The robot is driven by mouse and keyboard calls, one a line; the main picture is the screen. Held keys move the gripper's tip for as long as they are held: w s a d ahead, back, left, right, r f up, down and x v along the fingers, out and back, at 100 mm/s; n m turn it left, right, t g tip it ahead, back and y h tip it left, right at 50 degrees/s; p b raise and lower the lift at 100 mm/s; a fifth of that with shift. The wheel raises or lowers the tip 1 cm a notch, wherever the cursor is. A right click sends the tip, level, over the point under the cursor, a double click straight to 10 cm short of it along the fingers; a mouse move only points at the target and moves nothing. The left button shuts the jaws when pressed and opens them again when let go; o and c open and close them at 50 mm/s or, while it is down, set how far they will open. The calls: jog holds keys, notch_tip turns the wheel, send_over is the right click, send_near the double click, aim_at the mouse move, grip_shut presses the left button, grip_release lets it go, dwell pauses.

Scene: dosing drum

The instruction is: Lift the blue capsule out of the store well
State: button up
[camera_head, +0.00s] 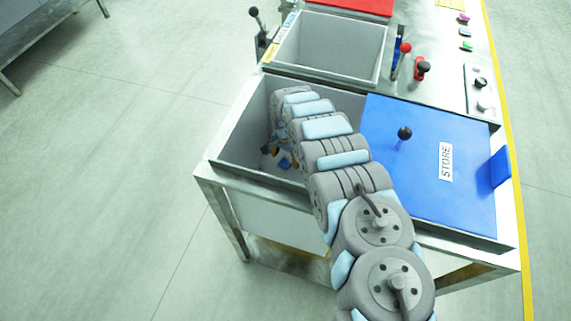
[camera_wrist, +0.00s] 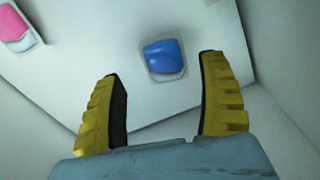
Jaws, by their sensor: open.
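The blue capsule (camera_wrist: 165,57) sits in a pale square holder on the floor of the store well, ahead of my fingertips in the wrist view. In the head view a bit of blue (camera_head: 284,163) shows low in the well, mostly hidden by my arm. My gripper (camera_wrist: 160,95) is open, with one yellow finger on each side of the picture and nothing between them. The capsule lies beyond the tips, a little nearer the middle than either finger. The store well (camera_head: 243,135) is open on its left part, and my arm reaches down into it.
A pink capsule (camera_wrist: 15,25) sits in another holder at the upper left of the wrist view. A blue lid marked STORE (camera_head: 445,200) with a black knob covers the right part. Well walls stand close around my gripper. Another open well (camera_head: 325,48) lies behind.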

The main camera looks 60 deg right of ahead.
aim_at(285, 162)
jog(key=shift+w+d+f+b, duration=0.15)
jog(key=shift+f+b, duration=0.2)
jog(key=shift+f, duration=0.2)
jog(key=shift+w+a+f+b, duration=0.1)
jog(key=shift+f+b, duration=0.2)
jog(key=shift+f, duration=0.25)
jog(key=shift+f+b, duration=0.45)
jog(key=shift+f, duration=0.45)
jog(key=shift+r, duration=0.1)
jog(key=shift+d, duration=0.1)
jog(key=shift+c, duration=0.3)
jog(key=c, duration=0.9)
